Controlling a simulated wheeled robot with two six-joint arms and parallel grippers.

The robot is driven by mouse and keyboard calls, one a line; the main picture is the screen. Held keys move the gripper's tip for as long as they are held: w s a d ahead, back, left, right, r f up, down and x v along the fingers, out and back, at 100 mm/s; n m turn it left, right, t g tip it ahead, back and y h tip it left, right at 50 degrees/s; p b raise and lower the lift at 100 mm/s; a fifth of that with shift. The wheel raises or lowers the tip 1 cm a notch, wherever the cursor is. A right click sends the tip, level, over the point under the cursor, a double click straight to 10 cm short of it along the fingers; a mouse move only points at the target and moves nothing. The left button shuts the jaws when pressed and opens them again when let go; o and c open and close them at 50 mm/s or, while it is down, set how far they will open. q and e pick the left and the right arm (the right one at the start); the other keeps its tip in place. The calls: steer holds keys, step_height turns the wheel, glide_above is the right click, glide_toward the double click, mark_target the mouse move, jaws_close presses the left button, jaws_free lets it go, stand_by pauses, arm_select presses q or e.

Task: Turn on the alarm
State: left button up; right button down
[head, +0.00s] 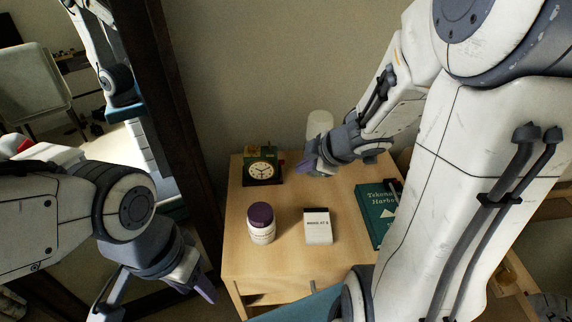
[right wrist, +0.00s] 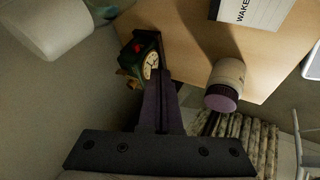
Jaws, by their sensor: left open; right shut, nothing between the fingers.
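The alarm clock (head: 262,171), dark green with a round white face, stands at the back left of the wooden nightstand. It also shows in the right wrist view (right wrist: 151,65), with a red part on its side and the lower part hidden behind my fingers. My right gripper (head: 310,167) is shut and empty, to the right of the clock in the head view and apart from it. Its closed fingers (right wrist: 160,85) point toward the clock in the right wrist view. My left gripper (head: 155,300) is open and empty, low at the left, off the nightstand.
On the nightstand (head: 285,268) stand a white bottle with a purple lid (head: 261,224), a white box (head: 318,226) and a teal book (head: 376,212). A white cylindrical object (head: 320,124) is behind my right gripper. A dark-framed mirror (head: 165,100) stands at the left.

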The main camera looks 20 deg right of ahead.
mark_target(281, 162)
steer(key=x, duration=0.9)
steer(key=shift+s+f, duration=0.15)
steer(key=shift+f, duration=0.15)
steer(key=w, duration=0.1)
steer(key=w+d+p, duration=0.1)
steer(key=w, duration=0.1)
steer(key=shift+w+r, duration=0.1)
steer(key=shift+w, duration=0.05)
steer(key=shift+w+d, duration=0.15)
steer(key=shift+w, duration=0.35)
